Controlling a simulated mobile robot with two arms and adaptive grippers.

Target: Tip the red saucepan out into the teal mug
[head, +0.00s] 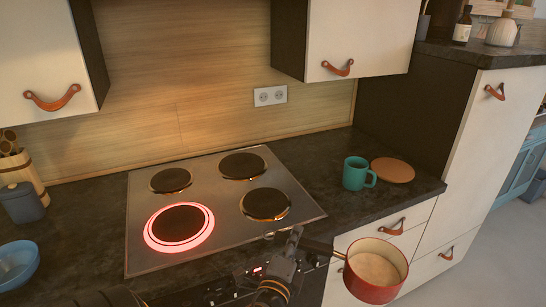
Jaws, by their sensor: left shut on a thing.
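The red saucepan (376,271) is at the lower right in the head view, in front of the counter's front edge and above the drawers. It looks about level, and pale contents (374,268) show inside it. My left gripper (296,240) is shut on the saucepan's handle (322,248), to the left of the pan. The teal mug (356,173) stands upright on the dark counter, right of the hob and farther back than the pan. Its inside is mostly hidden. My right gripper is not in view.
The hob (225,205) has a glowing red front-left plate (180,226). A round brown mat (393,170) lies right of the mug. A tall cabinet (497,130) bounds the counter at the right. A blue bowl (16,263) and a dark jar (21,203) stand at the left.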

